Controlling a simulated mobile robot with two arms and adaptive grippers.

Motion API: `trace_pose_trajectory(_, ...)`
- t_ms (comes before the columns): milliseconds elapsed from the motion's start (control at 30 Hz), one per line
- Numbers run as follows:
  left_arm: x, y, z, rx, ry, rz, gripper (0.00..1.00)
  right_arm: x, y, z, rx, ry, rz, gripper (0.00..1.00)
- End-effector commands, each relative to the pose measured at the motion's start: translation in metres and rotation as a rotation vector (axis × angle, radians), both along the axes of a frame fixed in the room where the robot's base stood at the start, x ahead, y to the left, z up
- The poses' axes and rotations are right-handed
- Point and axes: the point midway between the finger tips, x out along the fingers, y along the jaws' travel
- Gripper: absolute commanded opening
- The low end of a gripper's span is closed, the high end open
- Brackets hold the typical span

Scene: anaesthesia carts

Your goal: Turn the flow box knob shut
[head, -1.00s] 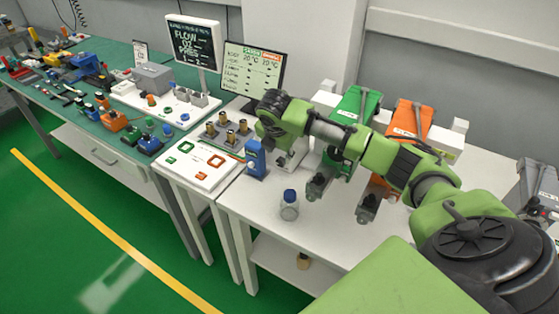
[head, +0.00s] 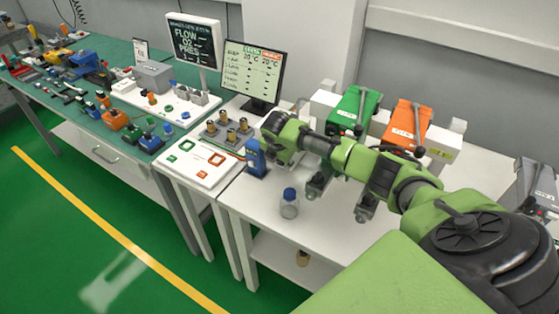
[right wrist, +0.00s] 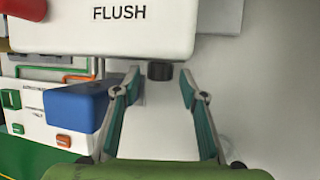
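A white housing marked FLUSH (right wrist: 115,30) fills the upper part of the right wrist view. A short dark knob (right wrist: 160,70) hangs under its lower edge; I cannot tell for sure that this is the flow box knob. My right gripper (right wrist: 158,84) is open, with one finger on each side just below the knob. No contact with it can be made out. In the head view my green right arm reaches in from the right over the white table (head: 335,235), and its wrist hides the fingers and the housing. My left gripper is not in view.
A blue block (head: 255,157) stands close to my right wrist, and it shows left of the fingers (right wrist: 75,105). A blue-capped bottle (head: 289,203) stands in front. A monitor (head: 252,72) and brass fittings (head: 230,133) stand behind. Green (head: 353,108) and orange (head: 407,125) units stand behind my arm.

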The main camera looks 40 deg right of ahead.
Motion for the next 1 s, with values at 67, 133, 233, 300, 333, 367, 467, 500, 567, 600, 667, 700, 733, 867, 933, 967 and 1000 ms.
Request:
trace_pose_trajectory(67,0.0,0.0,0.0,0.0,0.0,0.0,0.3,0.0,0.0,0.0,0.0,0.0,0.0,0.17)
trace_pose_trajectory(133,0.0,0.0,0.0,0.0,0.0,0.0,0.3,0.0,0.0,0.0,0.0,0.0,0.0,0.02)
trace_pose_trajectory(233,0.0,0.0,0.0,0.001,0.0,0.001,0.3,0.0,0.0,0.0,0.0,0.0,-0.001,0.02)
trace_pose_trajectory(300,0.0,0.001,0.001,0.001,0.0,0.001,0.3,0.0,0.0,0.0,0.002,-0.004,0.0,0.01)
trace_pose_trajectory(333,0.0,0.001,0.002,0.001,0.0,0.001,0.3,-0.001,0.0,0.0,0.004,-0.009,-0.001,0.01)
trace_pose_trajectory(367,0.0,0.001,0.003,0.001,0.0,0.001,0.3,-0.001,0.0,0.0,0.008,-0.018,-0.002,0.01)
trace_pose_trajectory(467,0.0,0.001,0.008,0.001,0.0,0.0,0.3,-0.003,-0.002,0.0,0.028,-0.066,-0.001,0.02)
trace_pose_trajectory(500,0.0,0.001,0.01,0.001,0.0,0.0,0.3,-0.004,-0.002,0.0,0.039,-0.093,-0.001,0.02)
trace_pose_trajectory(567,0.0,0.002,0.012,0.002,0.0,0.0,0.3,-0.005,-0.003,-0.001,0.057,-0.14,-0.001,0.02)
trace_pose_trajectory(600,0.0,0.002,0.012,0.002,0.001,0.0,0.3,-0.006,-0.003,-0.002,0.07,-0.17,-0.001,0.02)
trace_pose_trajectory(667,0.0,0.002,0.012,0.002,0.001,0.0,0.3,-0.006,-0.003,-0.003,0.088,-0.215,-0.001,0.02)
trace_pose_trajectory(700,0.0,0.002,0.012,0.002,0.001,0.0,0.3,-0.006,-0.003,-0.004,0.099,-0.242,-0.001,0.02)
trace_pose_trajectory(733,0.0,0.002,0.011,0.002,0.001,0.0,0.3,-0.006,-0.003,-0.004,0.107,-0.26,-0.002,0.02)
trace_pose_trajectory(867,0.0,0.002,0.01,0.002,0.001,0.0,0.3,-0.006,-0.003,-0.004,0.132,-0.318,-0.001,0.02)
trace_pose_trajectory(933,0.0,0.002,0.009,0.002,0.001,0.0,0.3,-0.006,-0.002,-0.003,0.14,-0.336,-0.002,0.02)
trace_pose_trajectory(967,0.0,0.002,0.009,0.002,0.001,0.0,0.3,-0.006,-0.003,-0.003,0.141,-0.339,-0.001,0.02)
trace_pose_trajectory(1000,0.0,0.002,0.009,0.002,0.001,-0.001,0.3,-0.006,-0.002,-0.003,0.143,-0.343,-0.001,0.02)
